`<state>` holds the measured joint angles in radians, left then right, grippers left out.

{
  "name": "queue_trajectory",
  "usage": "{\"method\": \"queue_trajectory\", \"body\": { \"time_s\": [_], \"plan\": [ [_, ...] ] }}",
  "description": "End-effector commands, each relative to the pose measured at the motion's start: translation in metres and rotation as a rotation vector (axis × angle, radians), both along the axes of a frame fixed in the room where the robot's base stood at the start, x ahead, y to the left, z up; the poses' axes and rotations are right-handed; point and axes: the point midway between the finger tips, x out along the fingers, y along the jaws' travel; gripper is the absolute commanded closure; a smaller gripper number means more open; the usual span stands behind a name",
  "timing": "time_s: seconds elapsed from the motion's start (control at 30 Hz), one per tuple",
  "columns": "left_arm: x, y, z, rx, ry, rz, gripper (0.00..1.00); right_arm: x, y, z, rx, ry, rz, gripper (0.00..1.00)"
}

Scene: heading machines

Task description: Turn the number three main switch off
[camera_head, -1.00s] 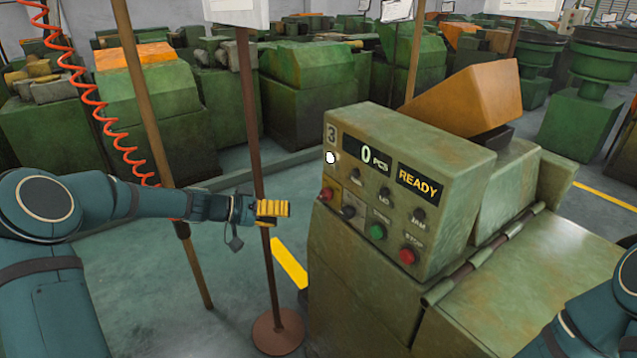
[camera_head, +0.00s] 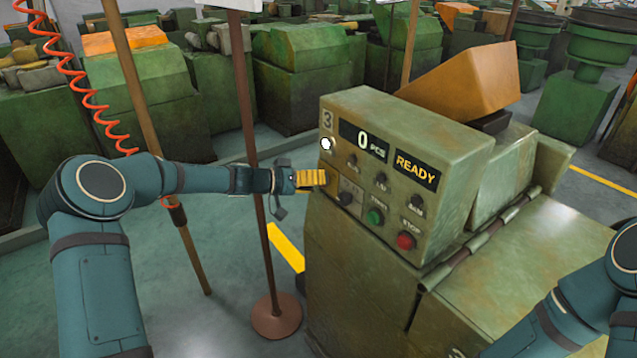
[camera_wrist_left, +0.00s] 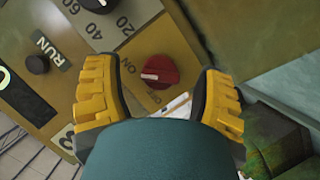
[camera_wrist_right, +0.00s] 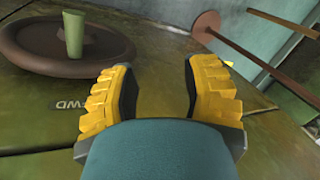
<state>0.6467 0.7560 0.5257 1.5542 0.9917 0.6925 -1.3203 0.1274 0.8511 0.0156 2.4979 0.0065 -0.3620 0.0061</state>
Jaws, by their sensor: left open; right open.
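The control box (camera_head: 400,170) carries the number 3 (camera_head: 327,119), a display reading 0 PCS and a READY sign. My left gripper (camera_head: 311,179) is at the lower left of its face, hiding the red knob there in the head view. In the left wrist view, the red rotary switch (camera_wrist_left: 158,71) sits on a yellowish plate (camera_wrist_left: 135,50), between the open yellow fingers of my left gripper (camera_wrist_left: 158,88). The fingers appear apart from the knob. My right gripper (camera_wrist_right: 155,88) is open and empty.
A green button (camera_head: 375,217) and a red button (camera_head: 405,241) are on the same panel, with small black knobs. A brown post (camera_head: 262,200) stands left of the box. In the right wrist view, a green cylinder (camera_wrist_right: 74,35) stands on a round brown disc (camera_wrist_right: 30,50).

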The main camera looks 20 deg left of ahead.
Motion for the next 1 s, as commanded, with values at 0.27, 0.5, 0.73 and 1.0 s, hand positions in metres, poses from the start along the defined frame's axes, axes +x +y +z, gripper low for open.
{"method": "queue_trajectory", "body": {
  "time_s": [0.27, 0.5, 0.73, 1.0],
  "plan": [
    [0.0058, -0.008, -0.0028, 0.001, 0.0, 0.001, 0.31, 0.0002, 0.0, 0.0002, 0.0, -0.001, 0.0, 0.53],
    [0.0057, -0.0078, -0.0029, 0.001, 0.0, 0.001, 0.51, 0.0002, 0.0, 0.0002, 0.0, -0.001, 0.0, 0.53],
    [0.0055, -0.0078, -0.0029, 0.001, 0.0, 0.001, 1.0, 0.0002, 0.0, 0.0002, 0.0, 0.0, 0.0, 0.53],
    [0.0056, -0.0079, -0.004, -0.028, 0.022, 0.0, 1.0, -0.0007, 0.0001, -0.0033, 0.0, 0.002, 0.002, 0.53]
  ]
}}
